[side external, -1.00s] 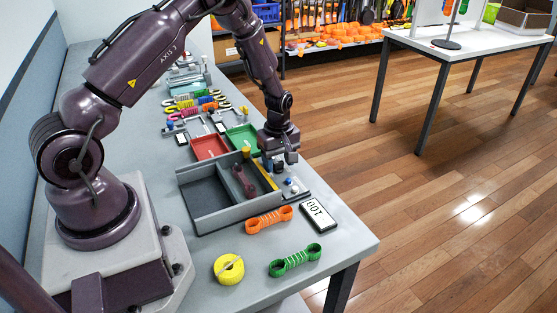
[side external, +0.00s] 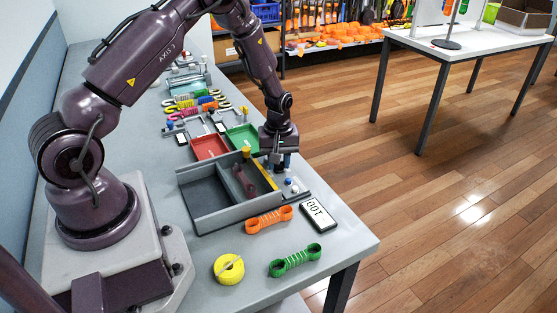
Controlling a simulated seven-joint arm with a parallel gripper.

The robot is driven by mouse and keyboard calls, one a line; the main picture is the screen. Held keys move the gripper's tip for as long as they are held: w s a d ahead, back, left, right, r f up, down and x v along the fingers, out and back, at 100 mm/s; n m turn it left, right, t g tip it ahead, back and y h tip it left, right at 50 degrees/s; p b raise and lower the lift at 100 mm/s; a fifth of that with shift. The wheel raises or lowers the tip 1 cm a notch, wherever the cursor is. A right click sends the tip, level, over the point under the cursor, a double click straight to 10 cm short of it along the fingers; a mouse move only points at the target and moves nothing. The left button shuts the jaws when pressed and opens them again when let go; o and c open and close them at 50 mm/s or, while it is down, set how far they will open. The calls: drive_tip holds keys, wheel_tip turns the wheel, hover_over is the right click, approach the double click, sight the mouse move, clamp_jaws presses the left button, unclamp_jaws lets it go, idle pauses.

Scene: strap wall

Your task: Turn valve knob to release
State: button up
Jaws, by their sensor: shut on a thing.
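My gripper (side external: 278,166) points down at the right edge of the grey tray. Its fingers are shut around a small knob on the grey fixture plate (side external: 301,195). The fingers hide most of this knob, and its turn angle cannot be told. A white knob with a blue part (side external: 289,182) stands on the same plate, just in front of the gripper.
The grey tray (side external: 222,218), with a yellow strip and a yellow knob (side external: 246,152), stands close left. An orange strap (side external: 269,220), a label block (side external: 318,216), a green strap (side external: 295,260) and a yellow roll (side external: 228,269) lie in front. Red (side external: 194,157) and green (side external: 230,146) trays stand behind.

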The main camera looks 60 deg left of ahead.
drive_tip(key=m, duration=1.3)
drive_tip(key=shift+m, duration=0.4)
drive_tip(key=shift+r, duration=0.1)
drive_tip(key=o, duration=0.9)
wheel_tip(320, 180, up, 8)
idle(0.4)
